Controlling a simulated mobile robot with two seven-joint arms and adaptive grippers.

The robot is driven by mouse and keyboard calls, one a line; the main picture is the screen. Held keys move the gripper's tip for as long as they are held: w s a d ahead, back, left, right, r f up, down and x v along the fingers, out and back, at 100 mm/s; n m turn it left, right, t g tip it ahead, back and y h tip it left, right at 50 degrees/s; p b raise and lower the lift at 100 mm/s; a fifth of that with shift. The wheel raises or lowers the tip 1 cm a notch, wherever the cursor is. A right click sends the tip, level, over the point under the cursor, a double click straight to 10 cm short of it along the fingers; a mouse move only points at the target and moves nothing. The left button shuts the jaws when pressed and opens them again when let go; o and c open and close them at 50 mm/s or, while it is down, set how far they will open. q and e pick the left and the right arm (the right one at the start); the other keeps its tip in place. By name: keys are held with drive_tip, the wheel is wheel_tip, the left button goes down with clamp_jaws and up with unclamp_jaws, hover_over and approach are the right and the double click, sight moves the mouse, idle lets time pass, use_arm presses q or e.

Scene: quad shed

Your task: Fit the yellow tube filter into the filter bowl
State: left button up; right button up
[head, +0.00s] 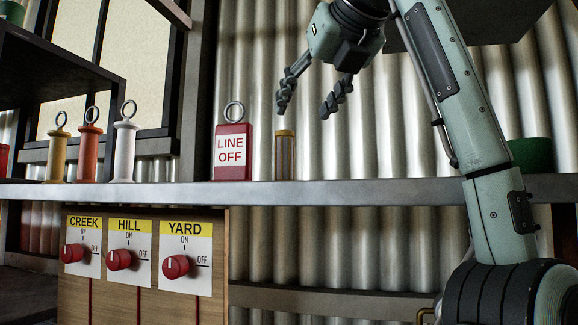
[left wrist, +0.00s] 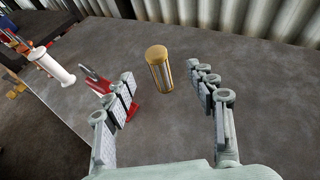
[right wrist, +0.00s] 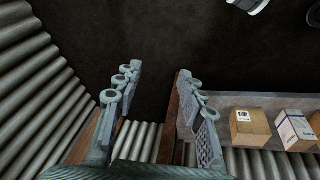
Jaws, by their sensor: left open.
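My left gripper (head: 305,108) is open and empty, above and slightly right of the bowl. Whether the bowl holds anything inside is unclear. My right gripper (right wrist: 159,72) is open and empty, away from these things.
A red LINE OFF tag (head: 233,152) stands close left of the bowl. A green container (head: 532,154) is at the right. Cardboard boxes (right wrist: 249,125) show in the right wrist view.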

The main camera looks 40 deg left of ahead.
sight(288, 132)
use_arm(q)
drive_tip(key=x, duration=0.7)
drive_tip(key=shift+s+a+f+p, duration=0.1)
drive_tip(key=shift+s+f+p, duration=0.15)
drive_tip(key=shift+p, duration=0.15)
drive_tip(key=shift+w+a+f, duration=0.1)
drive_tip(key=shift+a+f, duration=0.05)
drive_tip(key=shift+a, duration=0.15)
use_arm(e)
wheel_tip(288, 132, down, 2)
drive_tip(key=shift+a, duration=0.15)
use_arm(q)
drive_tip(key=shift+c, duration=0.2)
clamp_jaws()
use_arm(e)
drive_tip(key=shift+w+r, duration=0.1)
drive_tip(key=shift+r, duration=0.1)
